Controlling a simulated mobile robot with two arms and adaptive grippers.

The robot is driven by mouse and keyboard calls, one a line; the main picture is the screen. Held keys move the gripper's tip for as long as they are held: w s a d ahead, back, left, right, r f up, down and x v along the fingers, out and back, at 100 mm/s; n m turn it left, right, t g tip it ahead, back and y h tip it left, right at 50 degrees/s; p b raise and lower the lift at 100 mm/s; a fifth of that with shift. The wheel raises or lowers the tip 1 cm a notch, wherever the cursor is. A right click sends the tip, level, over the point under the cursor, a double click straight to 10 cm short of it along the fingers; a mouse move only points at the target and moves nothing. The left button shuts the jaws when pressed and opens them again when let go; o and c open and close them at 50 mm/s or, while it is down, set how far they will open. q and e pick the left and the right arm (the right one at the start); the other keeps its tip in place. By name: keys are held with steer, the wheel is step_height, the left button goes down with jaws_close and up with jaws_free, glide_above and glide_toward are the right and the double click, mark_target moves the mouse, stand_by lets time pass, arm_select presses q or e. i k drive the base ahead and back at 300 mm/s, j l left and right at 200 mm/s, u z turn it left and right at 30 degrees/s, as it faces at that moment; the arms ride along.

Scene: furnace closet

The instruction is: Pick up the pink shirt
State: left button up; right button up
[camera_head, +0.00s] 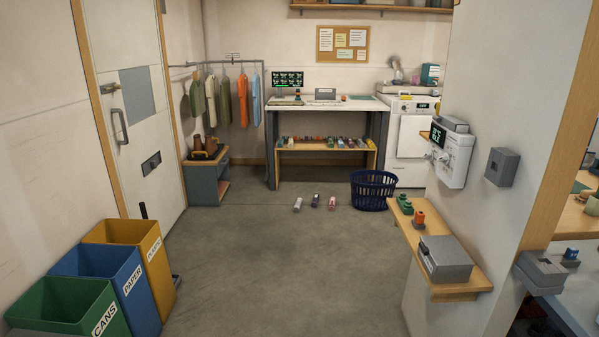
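Several garments hang from a wall-side rail (218,63) at the back left. From left to right they look olive green (198,100), beige (210,100), green (225,102), orange (243,100) and light blue (256,98). I cannot make out a clearly pink shirt; the orange garment is the closest in colour. The garments hang close together, so parts of them are hidden. Neither of my grippers is in view.
A small grey cabinet (206,183) stands below the rail, beside the desk (326,104). Three small shoe-like items (315,201) and a blue basket (372,190) are on the floor. Bins (138,240) stand front left, a wall shelf (456,290) right. The middle floor is clear.

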mark_target(331, 207)
steer(key=i+j, duration=0.1)
steer(key=i, duration=3.25)
steer(key=i+z, duration=0.15)
steer(key=i, duration=0.25)
steer(key=i+j+z, duration=0.15)
steer(key=i, duration=0.3)
steer(key=i+j+z, duration=0.2)
steer(key=i, duration=0.2)
steer(key=i+j+z, duration=0.15)
steer(key=i, duration=0.25)
